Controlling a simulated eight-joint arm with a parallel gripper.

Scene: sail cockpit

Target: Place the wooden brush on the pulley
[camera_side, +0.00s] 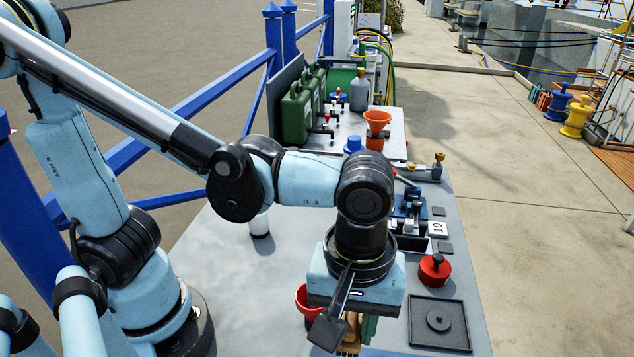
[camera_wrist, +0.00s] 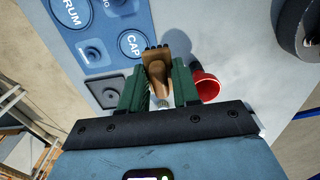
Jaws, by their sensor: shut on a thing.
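My gripper (camera_wrist: 160,92) has green fingers, shut on the wooden brush (camera_wrist: 156,68). The brush has a brown body and a dark bristled end, which points to the top of the wrist view. In the side view the brush (camera_side: 351,331) hangs below my gripper (camera_side: 362,328), partly hidden by it. A dark square tray (camera_side: 455,338) with a round black disc (camera_side: 438,320) in it lies to the right of my gripper. I cannot tell for sure whether this disc is the pulley.
A red cup (camera_side: 309,300) stands left of my gripper, also in the wrist view (camera_wrist: 206,85). The blue mat (camera_wrist: 120,15) carries labels including "CAP". A red knob (camera_side: 434,269), an orange funnel (camera_side: 377,122) and green cans (camera_side: 296,113) stand farther back.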

